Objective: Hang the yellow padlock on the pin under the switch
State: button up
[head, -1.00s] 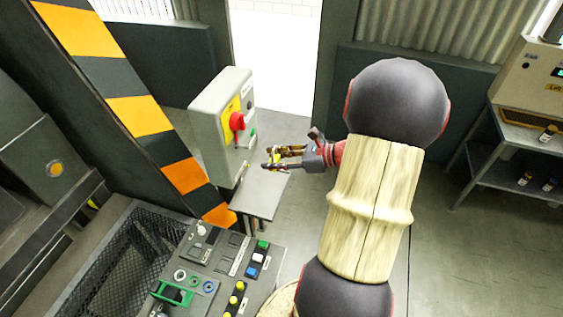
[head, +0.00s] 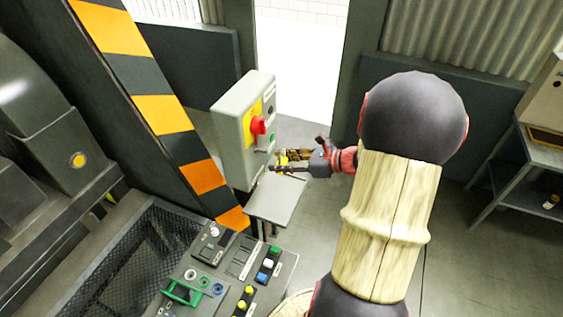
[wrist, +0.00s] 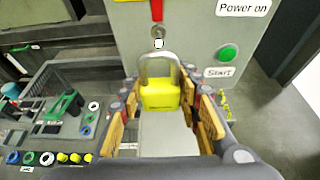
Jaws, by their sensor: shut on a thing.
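The yellow padlock (wrist: 160,96) is upright between the fingers of my gripper (wrist: 160,84) in the wrist view, its silver shackle on top. My gripper is shut on it. The small pale pin (wrist: 158,43) is just above the top of the shackle in that view, below the red switch handle (wrist: 156,10). I cannot tell the depth gap between shackle and pin. In the head view the red switch (head: 258,125) is on the front of a grey box (head: 232,135). My gripper (head: 285,163) is right of and below it, with a bit of yellow showing.
A green start button (wrist: 228,53) is right of the pin. A small grey shelf (head: 275,200) is below the box. A button console (head: 225,265) stands at the lower front. A striped post (head: 150,95) rises left of the box. Open floor lies to the right.

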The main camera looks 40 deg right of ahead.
aim_at(257, 157)
jog(key=shift+w+a, duration=0.35)
jog(key=shift+w, duration=0.45)
jog(key=shift+w+a, duration=0.3)
jog(key=shift+w, duration=0.5)
jog(key=shift+w+a, duration=0.35)
jog(key=shift+w, duration=0.45)
dwell(1.2)
jog(key=shift+w+r, duration=0.25)
jog(key=shift+w, duration=0.05)
jog(key=shift+w, duration=0.25)
grip_shut()
jog(key=shift+r, duration=0.15)
jog(key=shift+w+d+b, duration=0.2)
jog(key=shift+d+b, duration=0.05)
jog(key=shift+b, duration=0.15)
dwell(0.3)
jog(key=shift+s+f, duration=0.1)
jog(key=shift+f, duration=0.3)
jog(key=shift+s+a+f+b, duration=0.15)
jog(key=shift+a+f+b, duration=0.2)
jog(key=shift+a, duration=0.1)
jog(key=shift+d, duration=0.1)
